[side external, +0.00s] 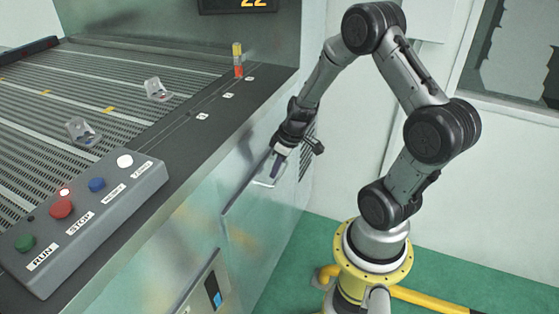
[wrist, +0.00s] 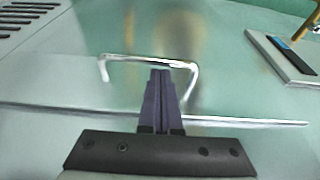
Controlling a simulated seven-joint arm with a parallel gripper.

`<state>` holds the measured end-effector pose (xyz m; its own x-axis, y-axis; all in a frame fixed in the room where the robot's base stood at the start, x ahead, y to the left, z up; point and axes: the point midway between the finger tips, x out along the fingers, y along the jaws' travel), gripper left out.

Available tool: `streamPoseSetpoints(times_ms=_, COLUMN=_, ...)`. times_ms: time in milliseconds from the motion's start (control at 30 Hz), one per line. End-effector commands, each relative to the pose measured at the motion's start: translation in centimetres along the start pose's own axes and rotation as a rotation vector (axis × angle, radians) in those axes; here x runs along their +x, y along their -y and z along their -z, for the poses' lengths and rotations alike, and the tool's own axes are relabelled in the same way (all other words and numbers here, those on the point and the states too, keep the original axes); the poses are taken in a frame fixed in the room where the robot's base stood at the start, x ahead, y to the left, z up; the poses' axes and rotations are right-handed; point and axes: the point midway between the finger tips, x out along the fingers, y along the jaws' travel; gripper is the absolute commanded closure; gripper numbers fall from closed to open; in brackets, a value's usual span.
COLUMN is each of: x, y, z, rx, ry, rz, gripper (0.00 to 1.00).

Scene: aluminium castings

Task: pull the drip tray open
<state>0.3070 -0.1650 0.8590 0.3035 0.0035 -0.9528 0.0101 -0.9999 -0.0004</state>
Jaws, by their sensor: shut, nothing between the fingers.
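The drip tray front (wrist: 225,85) is a smooth metal panel in the side of the machine, with a long straight seam along one edge. A silver bar handle (wrist: 130,58) stands on it; it shows small and pale in the side view (side external: 264,183). My gripper (wrist: 160,75) has its two dark fingers shut together with nothing between them. In the wrist view the fingertips lie at the bar, between the handle's two legs. I cannot tell whether they touch the bar. In the side view my gripper (side external: 275,174) is close beside the panel, and its fingers partly cover the handle area.
A control box (side external: 90,215) with coloured buttons sits on the machine's edge. Two small castings (side external: 157,89) (side external: 82,131) lie on the slatted conveyor. A panel with a blue insert (side external: 213,290) is lower on the machine side. Green floor is free beside it.

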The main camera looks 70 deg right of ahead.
Motion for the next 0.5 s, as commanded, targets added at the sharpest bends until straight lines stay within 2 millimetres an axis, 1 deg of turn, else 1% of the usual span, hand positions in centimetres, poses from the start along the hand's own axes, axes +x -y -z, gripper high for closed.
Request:
streamPoseSetpoints(times_ms=33, x=0.41, y=0.02, z=-0.02, rx=-0.001, ry=0.001, rz=0.0, gripper=1.0)
streamPoseSetpoints(times_ms=167, x=0.86, y=0.01, z=0.0, rx=-0.001, ry=0.0, rz=-0.001, gripper=1.0)
streamPoseSetpoints(times_ms=500, x=0.85, y=0.0, z=-0.08, rx=0.0, ry=0.0, rz=-0.001, gripper=1.0)
